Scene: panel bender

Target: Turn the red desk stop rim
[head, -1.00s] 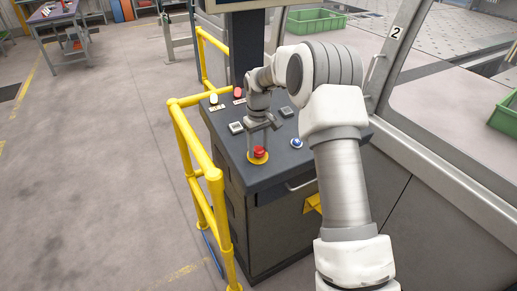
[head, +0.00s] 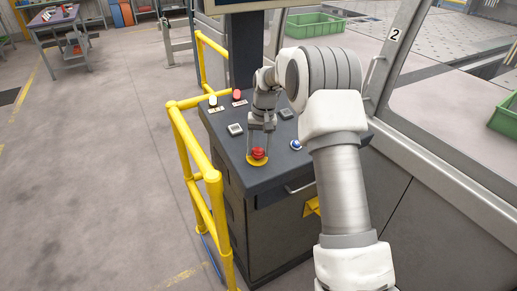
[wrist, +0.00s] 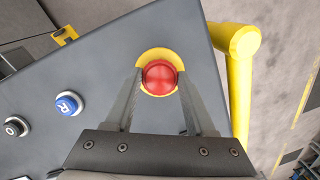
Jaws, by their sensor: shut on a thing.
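The red desk stop (head: 258,153) is a round red mushroom button on a yellow disc, near the front left corner of the grey desk top (head: 228,150). In the wrist view the red stop (wrist: 160,77) shows between the two fingertips. My gripper (head: 259,148) reaches down onto it from above. Its fingers (wrist: 159,80) are shut on the sides of the red rim. The far side of the rim is open to view; the exact contact of the fingertips is small and hard to see.
A blue button (head: 296,145) marked R (wrist: 68,104) and square switches (head: 235,129) sit on the same desk. A yellow guard rail (head: 203,170) runs along its left side. A dark post (head: 247,50) stands behind. A glazed machine frame (head: 420,120) is at right.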

